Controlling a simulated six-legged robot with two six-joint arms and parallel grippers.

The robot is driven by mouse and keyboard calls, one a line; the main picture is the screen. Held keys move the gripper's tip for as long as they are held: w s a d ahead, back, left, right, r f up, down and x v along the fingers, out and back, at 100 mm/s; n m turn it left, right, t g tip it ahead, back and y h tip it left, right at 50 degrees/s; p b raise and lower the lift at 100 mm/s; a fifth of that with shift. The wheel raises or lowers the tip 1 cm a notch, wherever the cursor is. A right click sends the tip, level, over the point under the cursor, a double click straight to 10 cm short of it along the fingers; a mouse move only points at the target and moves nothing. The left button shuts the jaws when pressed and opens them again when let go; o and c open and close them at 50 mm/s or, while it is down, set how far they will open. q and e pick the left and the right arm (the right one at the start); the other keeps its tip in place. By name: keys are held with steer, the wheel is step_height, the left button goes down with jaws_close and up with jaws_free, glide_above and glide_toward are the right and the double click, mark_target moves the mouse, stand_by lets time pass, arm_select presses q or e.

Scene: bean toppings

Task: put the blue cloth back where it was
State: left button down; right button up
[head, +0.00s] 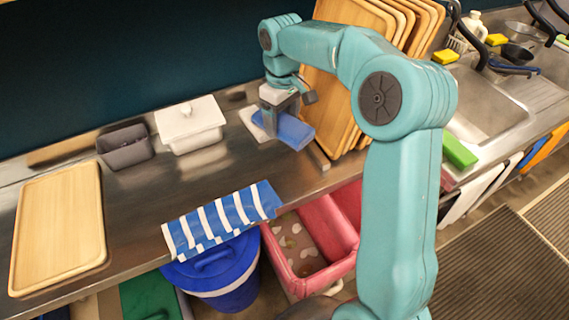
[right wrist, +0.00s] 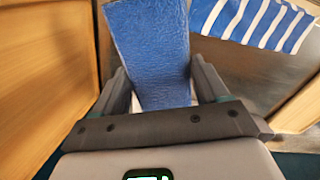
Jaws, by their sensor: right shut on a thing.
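The plain blue cloth (head: 294,131) is at my right gripper (head: 280,108), low over the steel counter beside the leaning wooden trays. In the right wrist view the cloth (right wrist: 150,45) stretches out from between the two fingers of the gripper (right wrist: 165,90), which is shut on it. I cannot tell whether the cloth touches the counter. A flat white thing (head: 253,126) lies just left of the cloth, partly hidden by the gripper. My left gripper is not in view.
A blue-and-white striped cloth (head: 222,217) hangs over the counter's front edge, above a blue bin (head: 225,287) and a pink tub (head: 279,258). A white lidded box (head: 190,130), a grey bin (head: 126,149) and a wooden tray (head: 58,230) stand left. Wooden trays (head: 335,105) lean behind my arm.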

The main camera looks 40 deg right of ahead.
step_height(320, 180, down, 15)
steer(key=shift+s+d+f+p, duration=0.1)
steer(key=shift+s+p, duration=0.05)
steer(key=shift+p, duration=0.5)
steer(key=shift+f, duration=0.45)
steer(key=o, duration=1)
steer(key=shift+f, duration=0.15)
